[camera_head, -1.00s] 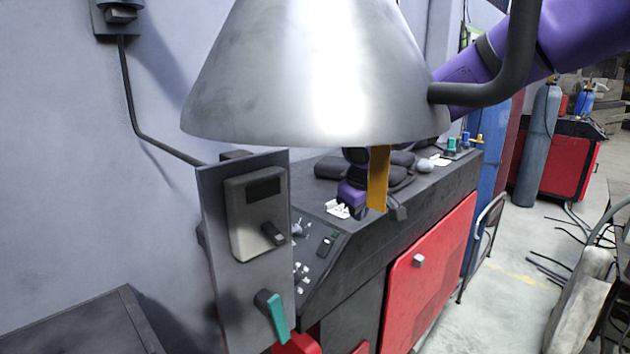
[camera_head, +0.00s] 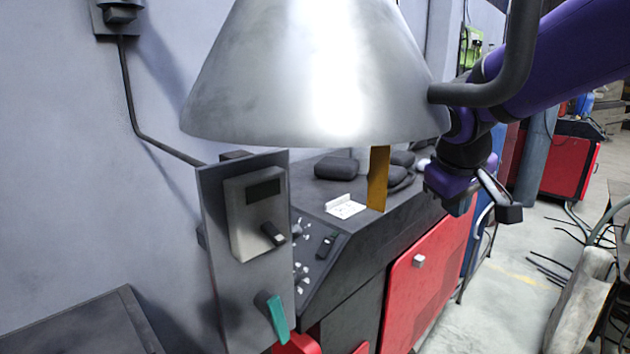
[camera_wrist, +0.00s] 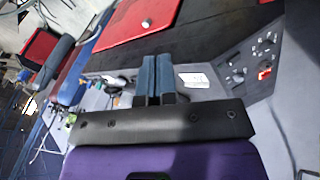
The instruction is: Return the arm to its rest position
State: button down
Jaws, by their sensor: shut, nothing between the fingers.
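My arm comes in from the upper right of the head view, and my gripper (camera_head: 458,200) hangs at its end, right of the dark bench top. In the wrist view, the two fingers of my gripper (camera_wrist: 157,75) lie close together with nothing between them. A pale bracket-like piece (camera_head: 345,206) lies on the bench top, apart from the gripper. It also shows in the wrist view (camera_wrist: 193,80), right of the fingers.
A large metal hood (camera_head: 310,80) hides part of the bench. An upright panel (camera_head: 217,225) with a green-handled switch stands in front. A thick dark pipe (camera_head: 515,60) crosses before my arm. The red-fronted bench (camera_head: 430,270) has open floor (camera_head: 500,290) to its right.

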jog(key=s+d+r+m+y, duration=0.1)
jog(key=s+d+m, duration=0.1)
jog(key=s, duration=0.7)
jog(key=s+d+r+m+y, duration=0.1)
jog(key=s+d+m+y, duration=0.1)
jog(key=s+d, duration=0.3)
jog(key=s, duration=0.4)
jog(key=shift+d+t, duration=0.25)
jog(key=shift+t, duration=0.15)
